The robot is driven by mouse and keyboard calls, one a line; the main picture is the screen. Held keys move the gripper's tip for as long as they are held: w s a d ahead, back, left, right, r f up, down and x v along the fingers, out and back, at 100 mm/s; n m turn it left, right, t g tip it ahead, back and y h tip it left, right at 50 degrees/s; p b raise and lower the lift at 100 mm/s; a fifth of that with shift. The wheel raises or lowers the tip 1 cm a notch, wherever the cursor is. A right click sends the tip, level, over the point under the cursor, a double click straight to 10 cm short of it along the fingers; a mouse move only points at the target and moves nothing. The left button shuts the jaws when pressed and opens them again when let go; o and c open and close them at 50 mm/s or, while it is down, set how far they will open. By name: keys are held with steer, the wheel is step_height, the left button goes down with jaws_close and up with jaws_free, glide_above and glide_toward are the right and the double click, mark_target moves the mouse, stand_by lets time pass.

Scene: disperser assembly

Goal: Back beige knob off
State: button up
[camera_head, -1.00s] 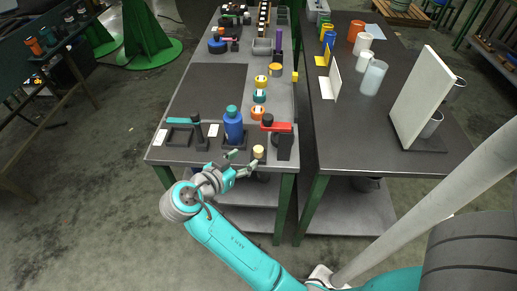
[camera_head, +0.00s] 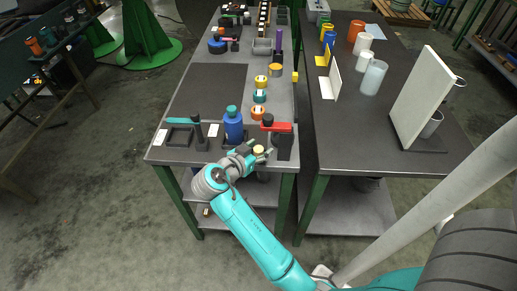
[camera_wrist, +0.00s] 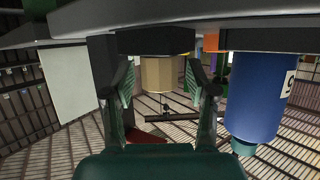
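The beige knob (camera_head: 259,149) sits at the near edge of the left table, below a dark stand with a red arm (camera_head: 279,127). My gripper (camera_head: 256,152) is at the knob, with its fingers pointing toward it. In the wrist view the beige knob (camera_wrist: 158,75) lies between the two spread fingers of my gripper (camera_wrist: 160,84), with a gap on each side. The gripper is open and holds nothing. The knob's far side is hidden.
A blue bottle (camera_head: 233,127) with a teal cap stands left of the knob and shows large in the wrist view (camera_wrist: 262,90). A dark post (camera_head: 198,132) stands further left. A second table (camera_head: 395,168) stands to the right.

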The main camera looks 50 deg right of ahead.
jaws_close()
steer(key=shift+n+t, duration=0.3)
steer(key=shift+t, duration=0.1)
steer(key=n+t+y, duration=0.1)
steer(key=n+t, duration=0.2)
steer(key=shift+s+t, duration=0.1)
steer(key=shift+t, duration=0.3)
steer(key=n+t+y, duration=0.2)
steer(key=n+t, duration=0.1)
steer(key=shift+n+y, duration=0.4)
steer(key=n+t+y, duration=0.3)
steer(key=n+y, duration=0.1)
steer(key=shift+d+n+y, duration=0.1)
steer(key=shift+n+y, duration=0.2)
steer(key=shift+n+t+y, duration=0.6)
steer(key=shift+n+y, duration=1)
steer(key=shift+y, duration=0.2)
